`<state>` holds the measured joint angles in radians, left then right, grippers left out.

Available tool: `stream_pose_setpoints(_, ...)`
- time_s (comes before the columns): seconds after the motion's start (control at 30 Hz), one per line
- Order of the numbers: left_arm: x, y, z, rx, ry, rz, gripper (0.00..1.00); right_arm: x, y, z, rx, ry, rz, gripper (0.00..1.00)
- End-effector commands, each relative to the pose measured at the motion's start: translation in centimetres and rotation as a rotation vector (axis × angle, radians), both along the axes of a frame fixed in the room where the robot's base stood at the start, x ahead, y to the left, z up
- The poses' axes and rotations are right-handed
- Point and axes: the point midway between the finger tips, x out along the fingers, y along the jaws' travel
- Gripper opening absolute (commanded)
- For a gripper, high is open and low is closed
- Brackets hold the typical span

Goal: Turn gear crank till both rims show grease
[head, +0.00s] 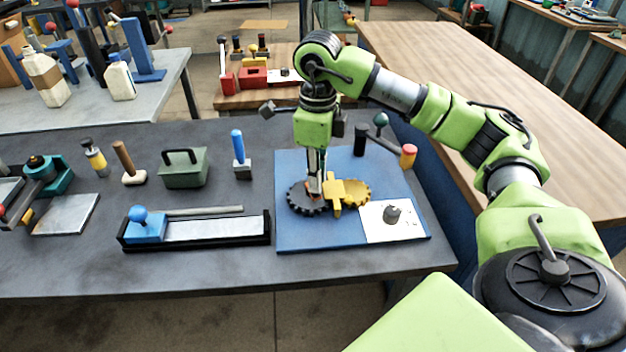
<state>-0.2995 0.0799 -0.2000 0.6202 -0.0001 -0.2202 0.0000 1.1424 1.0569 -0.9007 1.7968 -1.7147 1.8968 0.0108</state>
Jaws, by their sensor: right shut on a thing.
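A blue base board (292,238) on the dark workbench carries a dark toothed gear (300,205) and a yellow toothed gear (357,190) side by side, their rims close together. A yellow upright piece (336,197) stands between them. My right gripper (315,190) points straight down over the dark gear and is shut on the gear crank, whose handle is mostly hidden by the fingers. A small orange-brown bit shows at the fingertips. Grease on the rims cannot be made out at this size. My left gripper is out of view.
A white plate with a dark knob (392,213) sits at the board's front right. Behind stand levers with a green knob (381,120) and a red-orange knob (408,153). Left are a black-framed slide tray (262,228), a blue-handled tool (238,150) and a green box (185,172).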

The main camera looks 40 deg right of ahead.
Motion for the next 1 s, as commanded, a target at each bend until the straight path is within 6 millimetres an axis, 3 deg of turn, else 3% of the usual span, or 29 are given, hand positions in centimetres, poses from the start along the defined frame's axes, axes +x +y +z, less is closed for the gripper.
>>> stream_pose_setpoints(0.4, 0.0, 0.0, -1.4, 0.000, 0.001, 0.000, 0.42, 0.0, -1.3, 0.0, 0.000, -0.003, 0.393, 0.00)
stream_pose_setpoints(1.0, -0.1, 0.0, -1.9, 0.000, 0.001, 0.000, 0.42, 0.8, -2.8, 0.1, 0.000, -0.003, 0.954, 0.00)
